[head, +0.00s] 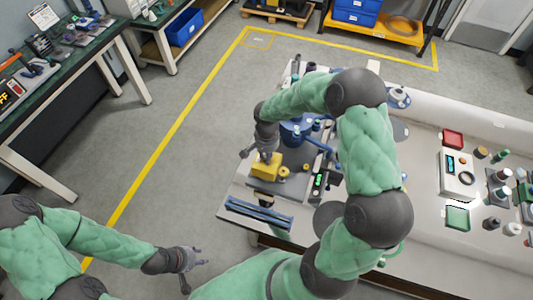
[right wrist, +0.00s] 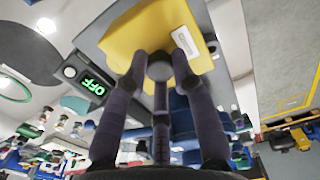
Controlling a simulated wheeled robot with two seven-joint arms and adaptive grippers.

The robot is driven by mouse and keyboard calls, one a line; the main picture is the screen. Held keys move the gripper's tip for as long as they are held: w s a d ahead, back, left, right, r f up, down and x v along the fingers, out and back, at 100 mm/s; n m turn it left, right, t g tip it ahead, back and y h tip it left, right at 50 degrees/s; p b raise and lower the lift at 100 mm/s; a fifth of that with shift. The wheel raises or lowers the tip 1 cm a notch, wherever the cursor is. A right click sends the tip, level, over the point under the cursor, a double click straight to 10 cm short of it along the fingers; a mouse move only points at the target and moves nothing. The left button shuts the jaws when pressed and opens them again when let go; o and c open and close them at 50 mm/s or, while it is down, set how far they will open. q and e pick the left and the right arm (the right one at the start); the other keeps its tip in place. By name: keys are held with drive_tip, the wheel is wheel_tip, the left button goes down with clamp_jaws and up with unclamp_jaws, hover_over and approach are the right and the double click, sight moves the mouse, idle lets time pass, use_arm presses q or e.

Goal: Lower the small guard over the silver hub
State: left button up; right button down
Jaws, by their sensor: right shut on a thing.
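The small guard is a yellow block (head: 267,171) on a grey machine base at the left end of the table. It also fills the top of the right wrist view (right wrist: 140,38). My right gripper (head: 266,156) is over it, with its dark fingers (right wrist: 160,72) closed around a grey round knob (right wrist: 160,66) on the guard. I cannot tell whether the guard touches the base. I cannot make out the silver hub; it may be hidden by the guard or gripper. My left gripper (head: 194,262) is empty, fingers spread, over the floor left of the table.
A blue bar (head: 258,212) lies in front. A blue device (head: 292,132) stands behind. Red and green trays and jars occupy the table's right.

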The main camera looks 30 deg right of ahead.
drive_tip(key=shift+f, duration=0.2)
idle(0.5)
drive_tip(key=shift+f+b, duration=1.05)
drive_tip(key=shift+f, duration=0.15)
drive_tip(key=shift+f+b, duration=0.55)
drive_tip(key=shift+b, duration=0.15)
drive_tip(key=shift+f+b, duration=1.05)
drive_tip(key=shift+b, duration=0.15)
idle(1.5)
drive_tip(key=c, duration=0.9)
unclamp_jaws()
drive_tip(key=shift+c, duration=0.2)
